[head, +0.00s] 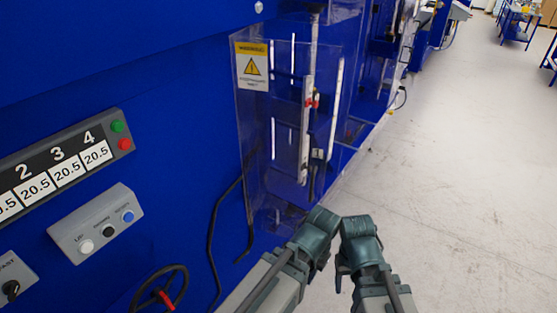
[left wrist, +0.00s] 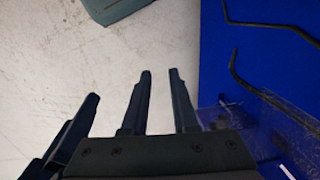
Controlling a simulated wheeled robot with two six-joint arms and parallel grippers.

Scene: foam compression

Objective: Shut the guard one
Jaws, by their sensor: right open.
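The nearest guard is a clear panel (head: 288,130) with a yellow warning label (head: 252,66). It stands at the blue machine front in the head view and appears swung out at an angle; no number shows on it. My right gripper (head: 358,228) is below and right of the panel, apart from it, and open. My left gripper (head: 319,222) is close beside it, near the panel's lower edge; contact cannot be told. In the left wrist view my left gripper (left wrist: 159,72) shows two fingers with a gap and nothing between them. Clear plastic (left wrist: 238,118) shows at right there.
A control box (head: 97,222) and a numbered display (head: 60,165) are on the blue front at left. A black handwheel (head: 160,292) and a black cable (head: 212,235) are below. Open grey floor (head: 440,170) lies to the right.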

